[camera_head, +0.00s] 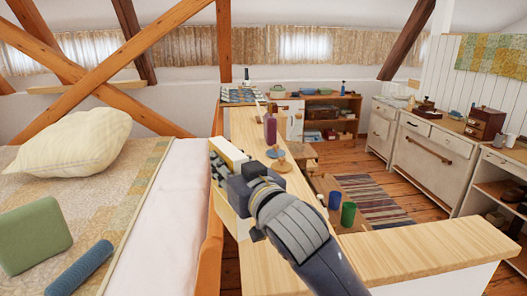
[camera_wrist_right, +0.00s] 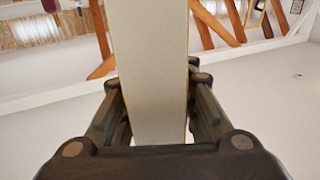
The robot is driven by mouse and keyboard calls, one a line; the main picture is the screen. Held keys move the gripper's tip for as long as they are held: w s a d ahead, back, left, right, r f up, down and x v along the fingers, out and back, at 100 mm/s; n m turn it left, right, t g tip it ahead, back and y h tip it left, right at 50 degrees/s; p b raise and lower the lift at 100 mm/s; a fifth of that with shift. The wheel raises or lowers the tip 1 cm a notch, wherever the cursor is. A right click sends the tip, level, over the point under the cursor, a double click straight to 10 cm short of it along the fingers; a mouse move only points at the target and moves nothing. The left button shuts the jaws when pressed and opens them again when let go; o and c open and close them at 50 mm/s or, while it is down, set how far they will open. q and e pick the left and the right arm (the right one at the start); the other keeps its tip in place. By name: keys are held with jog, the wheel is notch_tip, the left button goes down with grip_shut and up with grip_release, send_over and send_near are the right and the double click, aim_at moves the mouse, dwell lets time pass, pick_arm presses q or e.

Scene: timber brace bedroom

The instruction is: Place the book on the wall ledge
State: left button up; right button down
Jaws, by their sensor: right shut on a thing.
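My right gripper (camera_head: 222,166) is shut on the book (camera_head: 230,152), in front of the bed's right side and the long wooden counter. In the right wrist view the book (camera_wrist_right: 150,75) shows as a pale, edge-on slab between the two fingers (camera_wrist_right: 156,84). Its top runs out of the picture, and the gripper hides part of it in the head view. A narrow wooden ledge (camera_head: 58,88) runs along the wall at the back left, partly behind crossed timber braces. The part of the ledge that shows looks bare. My left gripper is in neither view.
The bed (camera_head: 185,220) holds a cream pillow (camera_head: 75,143), a green cushion (camera_head: 33,236) and a teal roll (camera_head: 80,268). Diagonal braces (camera_head: 100,75) cross before the ledge. The counter (camera_head: 245,130) carries a purple bottle (camera_head: 270,130) and small items.

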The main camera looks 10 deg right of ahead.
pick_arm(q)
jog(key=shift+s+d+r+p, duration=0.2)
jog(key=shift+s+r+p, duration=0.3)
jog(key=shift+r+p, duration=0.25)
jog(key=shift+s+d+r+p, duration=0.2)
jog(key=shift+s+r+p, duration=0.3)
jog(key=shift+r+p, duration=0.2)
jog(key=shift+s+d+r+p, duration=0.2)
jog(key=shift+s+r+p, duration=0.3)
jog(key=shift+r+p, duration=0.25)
pick_arm(e)
jog(key=w+d+f, duration=0.2)
jog(key=w+d, duration=0.1)
jog(key=d, duration=0.3)
jog(key=w+d+f, duration=0.3)
jog(key=w+d, duration=0.1)
jog(key=d, duration=0.3)
jog(key=shift+d, duration=0.15)
jog(key=c, duration=1.3)
grip_release()
jog(key=shift+w+f, duration=0.1)
pick_arm(q)
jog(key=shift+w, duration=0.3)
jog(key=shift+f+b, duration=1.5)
jog(key=shift+b, duration=0.05)
pick_arm(e)
jog(key=v, duration=1.2)
